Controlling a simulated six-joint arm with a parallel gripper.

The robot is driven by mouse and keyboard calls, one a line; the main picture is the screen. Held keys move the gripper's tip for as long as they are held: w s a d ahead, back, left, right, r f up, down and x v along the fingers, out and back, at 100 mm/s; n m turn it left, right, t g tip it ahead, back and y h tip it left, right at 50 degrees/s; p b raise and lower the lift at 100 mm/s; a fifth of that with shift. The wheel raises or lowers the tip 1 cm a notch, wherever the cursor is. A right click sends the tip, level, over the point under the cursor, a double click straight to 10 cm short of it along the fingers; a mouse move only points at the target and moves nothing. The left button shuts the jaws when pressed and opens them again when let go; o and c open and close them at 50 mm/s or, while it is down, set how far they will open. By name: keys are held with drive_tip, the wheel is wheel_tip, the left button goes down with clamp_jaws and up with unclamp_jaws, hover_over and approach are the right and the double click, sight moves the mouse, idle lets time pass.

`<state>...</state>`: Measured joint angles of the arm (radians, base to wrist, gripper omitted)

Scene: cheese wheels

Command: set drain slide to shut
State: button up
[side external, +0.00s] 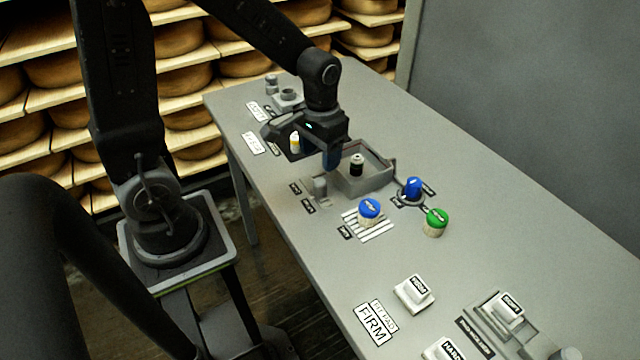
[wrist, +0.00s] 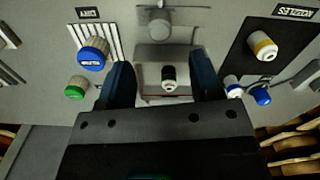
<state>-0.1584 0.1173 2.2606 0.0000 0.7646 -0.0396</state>
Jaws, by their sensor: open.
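A small grey upright handle on a plate (side external: 320,186), which I take for the drain slide, stands at the near edge of the grey tray (side external: 376,184) in the side view. Two small labels lie beside it, too small to read. In the wrist view a round grey handle (wrist: 159,28) shows at the top centre, ahead of my fingers; its setting is not clear. My gripper (side external: 333,156) is open above the table near the tray. In the wrist view its two blue fingers (wrist: 163,78) stand apart, with a black-and-white vial (wrist: 169,77) seen below between them.
A blue-topped jar (side external: 369,209) stands on a striped rack. A blue knob (side external: 413,187) and a green-topped jar (side external: 436,221) are right of the tray. A yellow-banded vial (side external: 295,142) is on a dark pad. White labelled blocks (side external: 414,293) sit nearer the front.

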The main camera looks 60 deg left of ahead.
sight(320, 180)
wheel_tip(320, 180, down, 9)
drive_tip(key=shift+f, duration=0.15)
idle(0.4)
clamp_jaws()
idle(0.3)
